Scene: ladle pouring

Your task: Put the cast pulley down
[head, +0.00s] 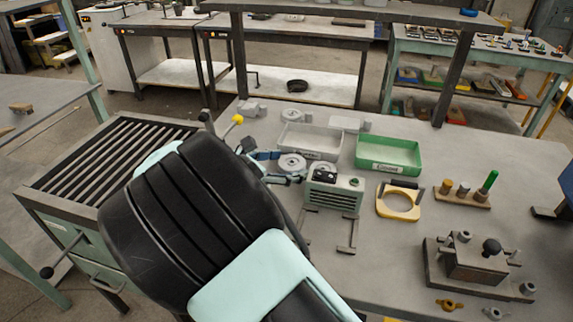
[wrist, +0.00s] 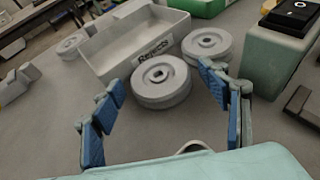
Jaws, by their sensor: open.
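A grey cast pulley (wrist: 160,92), a round stepped disc with a centre hole, lies flat in front of the grey tray. It also shows in the head view (head: 292,164), just right of my gripper (head: 274,167). In the wrist view my gripper (wrist: 160,84) is open, its blue-padded fingers apart on either side of the pulley's near part. I see no grip on it; whether a pad touches it I cannot tell. A second similar pulley (wrist: 207,46) lies close behind it to the right, and a third (wrist: 72,42) lies left of the tray.
The grey tray (wrist: 112,36), labelled Rejects, stands just behind the pulleys. A green tray (head: 388,155) is to its right. A green box with a black top (head: 335,196) stands close on the right.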

